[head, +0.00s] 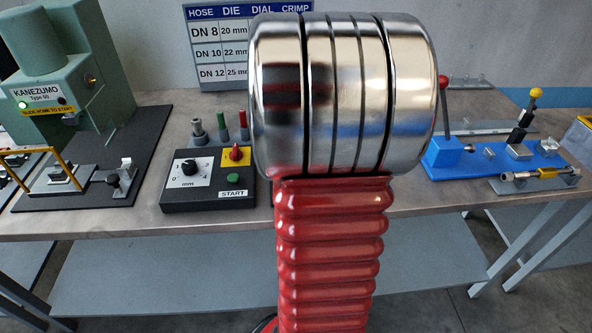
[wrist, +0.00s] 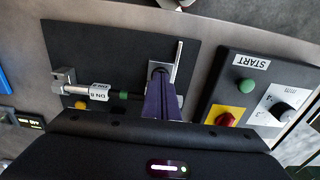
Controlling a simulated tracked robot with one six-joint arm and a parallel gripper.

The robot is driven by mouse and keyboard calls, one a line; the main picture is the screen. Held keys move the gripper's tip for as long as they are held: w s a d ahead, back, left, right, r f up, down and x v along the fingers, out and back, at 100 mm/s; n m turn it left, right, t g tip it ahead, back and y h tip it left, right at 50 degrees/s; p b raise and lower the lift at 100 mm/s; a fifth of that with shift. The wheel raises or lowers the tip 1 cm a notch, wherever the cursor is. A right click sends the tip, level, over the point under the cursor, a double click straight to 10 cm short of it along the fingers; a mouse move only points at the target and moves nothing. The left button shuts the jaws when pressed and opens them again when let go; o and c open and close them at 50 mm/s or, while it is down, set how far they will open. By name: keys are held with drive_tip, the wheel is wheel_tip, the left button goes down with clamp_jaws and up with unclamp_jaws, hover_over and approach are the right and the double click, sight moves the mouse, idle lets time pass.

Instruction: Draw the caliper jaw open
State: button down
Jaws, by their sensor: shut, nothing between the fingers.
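My gripper (wrist: 161,84) shows in the wrist view as dark purple fingers, shut and empty. They reach over a black plate (wrist: 120,40), and their tips overlap the foot of a slanted metal bar (wrist: 178,60); I cannot tell if they touch. No caliper is clearly recognisable. My own arm hides the gripper and the middle of the bench there.
A DN 8 tagged piece (wrist: 100,93) lies on the black plate, left of my fingers. The START control box (head: 208,190) stands beside it. A green press (head: 60,80) is at left, a blue lever fixture (head: 455,160) at right, a size chart (head: 222,45) behind.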

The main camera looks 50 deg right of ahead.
drive_tip(key=shift+s+a+f+g, duration=0.3)
drive_tip(key=shift+s+a+f, duration=0.7)
drive_tip(key=shift+s+f, duration=0.1)
drive_tip(key=shift+w+r, duration=0.1)
drive_tip(key=shift+r, duration=0.05)
wheel_tip(320, 180, up, 7)
drive_tip(key=shift+w, duration=0.2)
idle(0.9)
drive_tip(key=shift+w+d, duration=0.1)
drive_tip(key=shift+d, duration=0.1)
idle(0.4)
drive_tip(key=a+r+n+t, duration=0.2)
drive_tip(key=a+n+t, duration=0.3)
drive_tip(key=a, duration=2.9)
drive_tip(key=n, duration=0.4)
drive_tip(key=shift+a+n+t, duration=0.2)
drive_tip(key=shift+n+t, duration=0.2)
